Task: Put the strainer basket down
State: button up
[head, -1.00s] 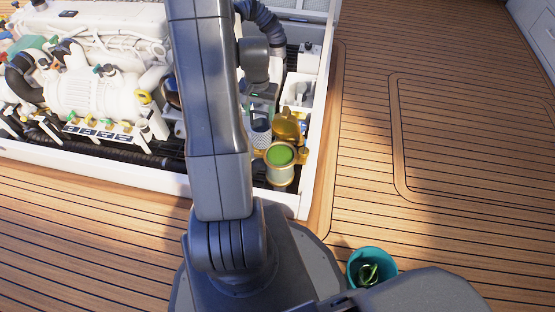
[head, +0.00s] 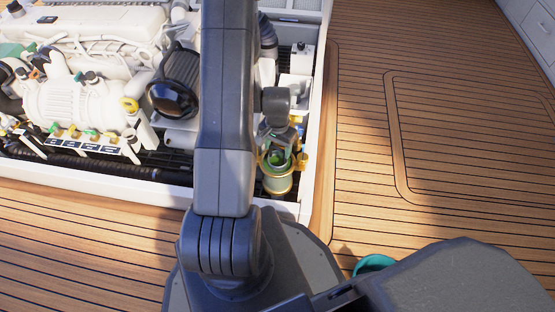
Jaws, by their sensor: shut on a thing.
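The strainer housing (head: 278,184), a pale cylinder with a brass rim and green inside, stands in the front right corner of the engine hatch. My gripper (head: 277,150) is right over its mouth, pointing down, and partly covers the opening. The jaws are small and dark here, shut on the strainer basket. The grey mesh basket itself cannot be made out now; the gripper and the rim hide it. I cannot tell how deep it sits in the housing. A brass part (head: 302,162) shows at the right of the rim.
The white engine (head: 85,100) fills the hatch on the left. The white hatch edge (head: 318,120) runs close along the right of the housing. A teal bucket (head: 373,263) stands on the deck, mostly hidden by my own body. The teak deck (head: 440,120) on the right is clear.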

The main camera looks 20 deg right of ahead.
aim_at(278, 156)
notch_tip(278, 156, down, 5)
jog(key=shift+f+b, duration=0.1)
jog(key=shift+b, duration=0.75)
jog(key=o, duration=0.9)
jog(key=shift+f, duration=0.1)
jog(key=shift+c, duration=0.2)
jog(key=o, duration=0.4)
notch_tip(278, 156, up, 12)
jog(key=p, duration=0.4)
jog(key=shift+r+p, duration=0.2)
jog(key=shift+p, duration=0.2)
